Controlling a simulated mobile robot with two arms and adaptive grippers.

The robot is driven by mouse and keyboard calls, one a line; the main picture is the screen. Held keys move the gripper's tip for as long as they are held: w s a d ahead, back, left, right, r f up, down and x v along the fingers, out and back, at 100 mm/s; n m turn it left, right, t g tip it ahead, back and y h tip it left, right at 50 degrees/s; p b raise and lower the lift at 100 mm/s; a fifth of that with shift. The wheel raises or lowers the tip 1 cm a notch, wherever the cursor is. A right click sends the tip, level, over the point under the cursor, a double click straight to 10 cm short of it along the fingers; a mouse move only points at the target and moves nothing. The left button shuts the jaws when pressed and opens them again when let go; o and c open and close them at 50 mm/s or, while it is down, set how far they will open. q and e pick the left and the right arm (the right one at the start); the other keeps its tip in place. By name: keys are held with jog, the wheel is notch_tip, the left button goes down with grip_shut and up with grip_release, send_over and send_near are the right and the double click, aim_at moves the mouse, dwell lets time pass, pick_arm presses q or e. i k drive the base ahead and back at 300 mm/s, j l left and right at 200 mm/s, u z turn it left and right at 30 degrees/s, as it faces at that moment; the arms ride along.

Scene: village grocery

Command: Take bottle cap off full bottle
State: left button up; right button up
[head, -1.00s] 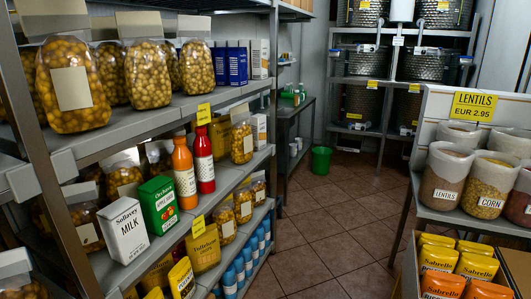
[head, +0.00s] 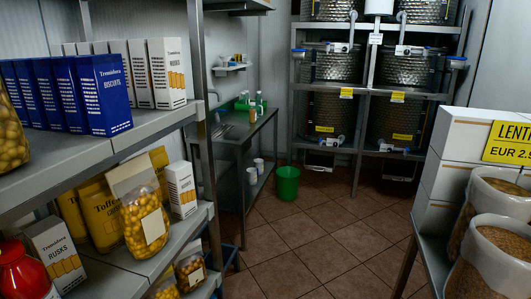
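A metal side table (head: 262,124) stands against the back left wall beyond the shelves. A small pale bottle (head: 259,103) stands on it near the back, beside a green item (head: 242,106). They are too small to tell whether the bottle is full or has a cap. A red bottle-like container (head: 22,272) is partly cut off at the lower left, on the near shelf. Neither of my grippers is in view.
A green bin (head: 287,184) stands by the table. A rack of metal drums (head: 336,118) fills the back. Sacks (head: 490,262) stand on a right-hand counter. The tiled floor (head: 300,232) between is clear.

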aim_at(251, 111)
jog(key=i+l+z, duration=0.1)
jog(key=i+z, duration=0.15)
jog(key=i, duration=0.75)
jog(key=i+j+z, duration=0.15)
jog(key=i+z, duration=0.15)
jog(key=i, duration=0.65)
jog(key=i+u, duration=0.15)
jog(key=i, duration=0.3)
jog(key=i+l+u, duration=0.1)
jog(key=i, duration=0.4)
jog(key=i+l+u, duration=0.15)
jog(key=i, duration=0.3)
jog(key=i+l+u, duration=0.1)
jog(key=i, duration=0.35)
jog(key=l, duration=0.1)
